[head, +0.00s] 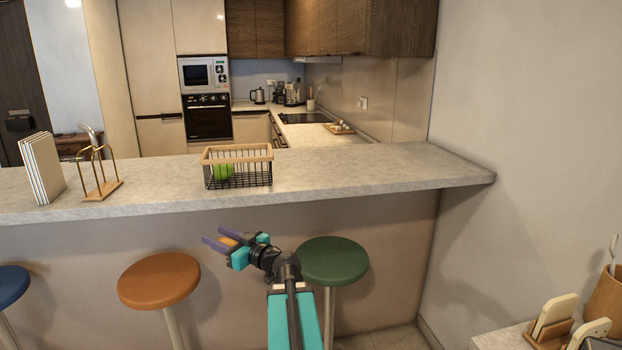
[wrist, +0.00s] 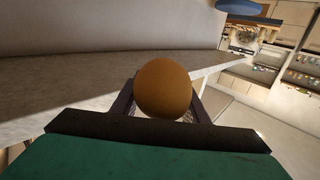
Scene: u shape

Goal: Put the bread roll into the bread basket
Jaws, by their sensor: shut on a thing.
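The bread roll (wrist: 163,90) is round and brown, held between the fingers of my gripper (wrist: 163,105) in the wrist view. In the head view the roll (head: 229,239) shows as a small orange-brown patch between the fingers of my gripper (head: 225,241). My gripper is shut on it, in front of the counter and below the level of its top. The bread basket (head: 237,154), black wire with a wooden rim, stands on the counter top, above the gripper in the picture. A green round thing (head: 223,171) is inside it.
The grey counter (head: 370,170) has its front edge between my gripper and the basket. An upright stack of books (head: 41,167) and a gold-wire holder (head: 101,175) stand to the left. Orange (head: 159,279) and green (head: 333,261) stools are below. The counter right of the basket is clear.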

